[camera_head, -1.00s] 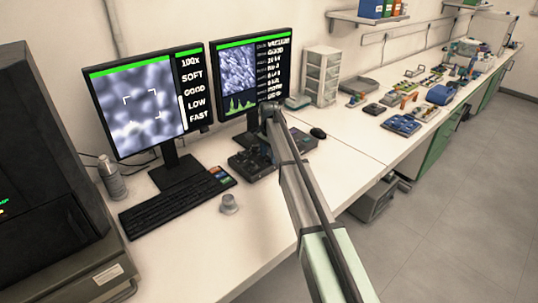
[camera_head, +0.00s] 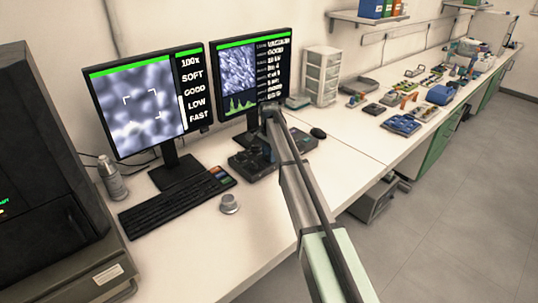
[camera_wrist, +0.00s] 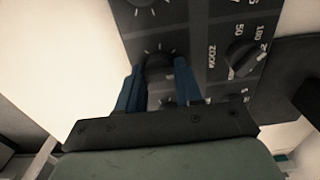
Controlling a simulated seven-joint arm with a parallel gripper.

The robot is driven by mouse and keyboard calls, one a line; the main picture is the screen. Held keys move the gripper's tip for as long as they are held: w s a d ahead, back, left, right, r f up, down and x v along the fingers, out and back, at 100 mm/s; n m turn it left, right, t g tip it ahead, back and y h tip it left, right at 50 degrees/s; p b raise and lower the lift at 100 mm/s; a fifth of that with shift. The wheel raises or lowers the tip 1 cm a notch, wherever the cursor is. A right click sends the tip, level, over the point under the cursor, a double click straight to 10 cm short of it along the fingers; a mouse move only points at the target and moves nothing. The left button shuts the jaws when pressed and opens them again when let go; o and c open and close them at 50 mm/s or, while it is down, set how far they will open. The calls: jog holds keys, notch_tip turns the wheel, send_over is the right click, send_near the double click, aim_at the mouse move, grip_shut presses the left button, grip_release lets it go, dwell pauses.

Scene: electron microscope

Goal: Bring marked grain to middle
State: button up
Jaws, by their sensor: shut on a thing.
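The left monitor (camera_head: 136,100) shows a blurred grey grain picture with white corner brackets around its middle. Its side text reads 100x, SOFT, GOOD, LOW, FAST. I cannot make out which grain is marked. The dark control panel (camera_head: 250,163) lies on the desk in front of the right monitor. My gripper (camera_head: 264,150) is over this panel, small and partly hidden by my arm. In the wrist view, the blue fingers of my gripper (camera_wrist: 159,69) are shut on a dark round knob (camera_wrist: 159,58). A zoom knob (camera_wrist: 243,56) is to the right, apart from the fingers.
The right monitor (camera_head: 250,70) shows a sharper grain picture, text and a green graph. Another knob shows at the wrist view's top.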

jog(key=shift+n, duration=0.3)
jog(key=n, duration=0.4)
jog(key=shift+n, duration=2)
jog(key=o, duration=1)
jog(key=shift+r, duration=0.15)
notch_tip(320, 180, up, 14)
jog(key=shift+f, duration=0.2)
